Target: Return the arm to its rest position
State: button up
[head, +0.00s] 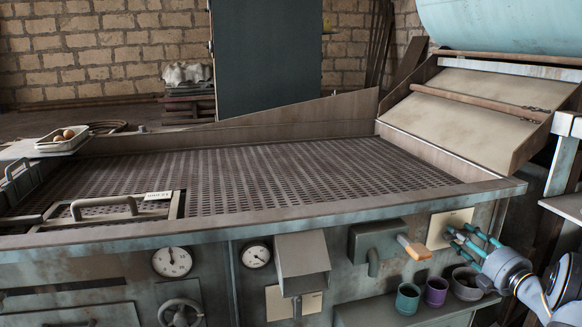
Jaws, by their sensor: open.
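My gripper (459,237) is at the lower right, in front of the machine's front panel. Its teal fingers are spread and point left toward a cream plate (437,236) on the panel. I see nothing held between them. The arm comes in from the lower right corner. Whether the fingertips touch the plate cannot be told from this view.
The perforated machine bed (290,175) is largely clear.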

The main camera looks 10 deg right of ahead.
jog(key=n+p, duration=0.1)
jog(key=n, duration=0.1)
jog(key=n+p, duration=0.1)
jog(key=p, duration=0.1)
jog(key=shift+w+a+n, duration=0.15)
jog(key=shift+w+n, duration=0.25)
jog(key=shift+f, duration=0.1)
